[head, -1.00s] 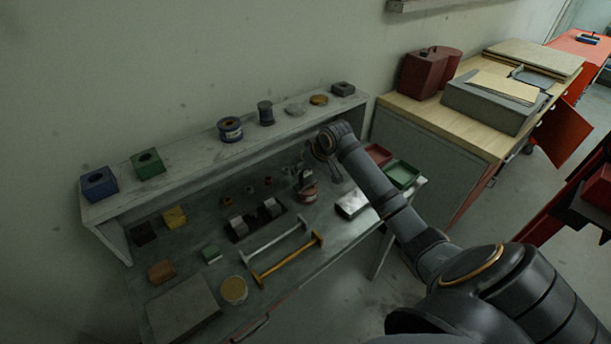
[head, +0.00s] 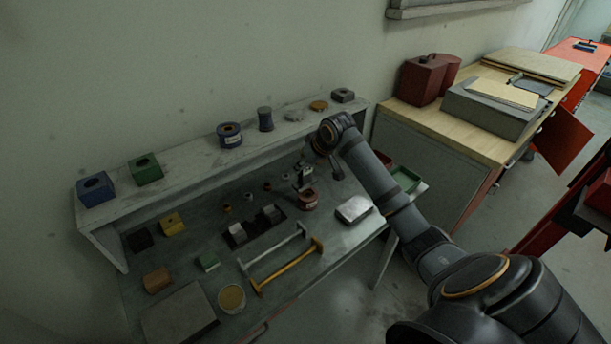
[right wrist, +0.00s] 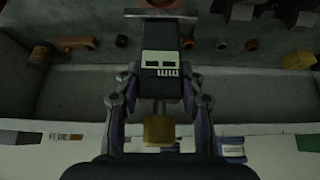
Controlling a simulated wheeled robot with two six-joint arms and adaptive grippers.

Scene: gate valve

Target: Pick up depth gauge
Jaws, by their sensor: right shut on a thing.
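The depth gauge (right wrist: 161,64) shows in the right wrist view as a dark body with a pale, marked face and two dark windows. My right gripper (right wrist: 161,97) is shut on it, with one finger on each side. A brass-coloured part (right wrist: 159,131) shows below it between the fingers; I cannot tell if it belongs to the gauge. In the head view the gauge (head: 304,176) is small, at the end of my right arm, above or just behind a red round container (head: 309,199). The right fingers are hard to make out there. My left gripper is not in view.
The grey bench (head: 185,262) holds several small blocks, a silver handle bar (head: 272,248), a yellow handle bar (head: 290,266) and a pale block (head: 354,209). A raised shelf (head: 190,170) with blocks and spools runs behind. A green tray (head: 405,179) is at the right end.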

